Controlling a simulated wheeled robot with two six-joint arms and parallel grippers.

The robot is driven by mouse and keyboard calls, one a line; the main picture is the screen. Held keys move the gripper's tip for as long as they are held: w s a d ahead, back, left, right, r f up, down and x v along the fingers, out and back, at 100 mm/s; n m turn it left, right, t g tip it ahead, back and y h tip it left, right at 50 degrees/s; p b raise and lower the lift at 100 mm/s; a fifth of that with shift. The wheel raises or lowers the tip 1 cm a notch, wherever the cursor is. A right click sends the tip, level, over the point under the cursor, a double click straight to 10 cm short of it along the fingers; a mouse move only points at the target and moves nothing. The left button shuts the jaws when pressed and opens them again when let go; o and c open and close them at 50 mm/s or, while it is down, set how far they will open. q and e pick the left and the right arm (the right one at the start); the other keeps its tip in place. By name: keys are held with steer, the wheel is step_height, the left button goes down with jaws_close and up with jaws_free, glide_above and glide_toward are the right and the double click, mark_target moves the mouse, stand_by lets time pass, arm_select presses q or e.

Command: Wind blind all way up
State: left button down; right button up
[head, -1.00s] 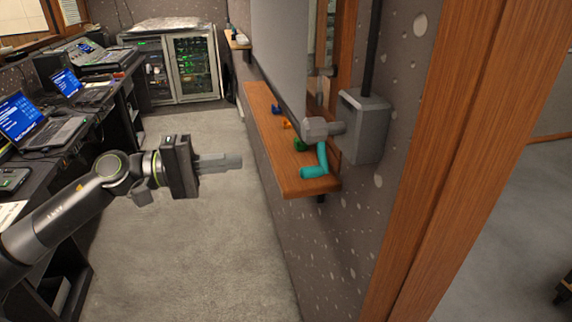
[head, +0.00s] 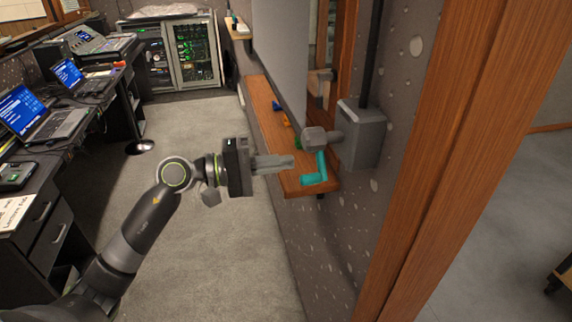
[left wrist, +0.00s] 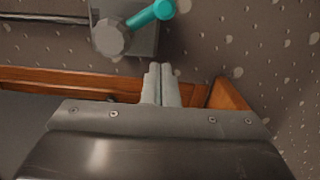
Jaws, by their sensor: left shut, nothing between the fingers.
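The blind (head: 281,55) is a grey sheet hanging over the window at the wall. Its winder is a grey box (head: 362,137) on the wall with a grey hub (head: 318,139) and a teal crank handle (head: 318,172). The crank hangs down from the hub, its grip just above the wooden sill. In the left wrist view the teal crank (left wrist: 150,13) is at the top, beyond my fingertips. My left gripper (head: 290,162) is shut and empty, pointing right, a little left of the crank and apart from it. My right gripper is not in view.
A wooden sill (head: 262,110) below the blind holds small blue, orange and green items. A wooden post (head: 440,160) stands right of the winder. Desks with laptops (head: 38,120) line the left side.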

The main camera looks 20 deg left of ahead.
arm_select(q)
steer(key=s+d+p, duration=0.2)
steer(key=s, duration=0.1)
steer(key=shift+d+r, duration=0.1)
steer(key=shift+d, duration=0.15)
steer(key=shift+w, duration=0.1)
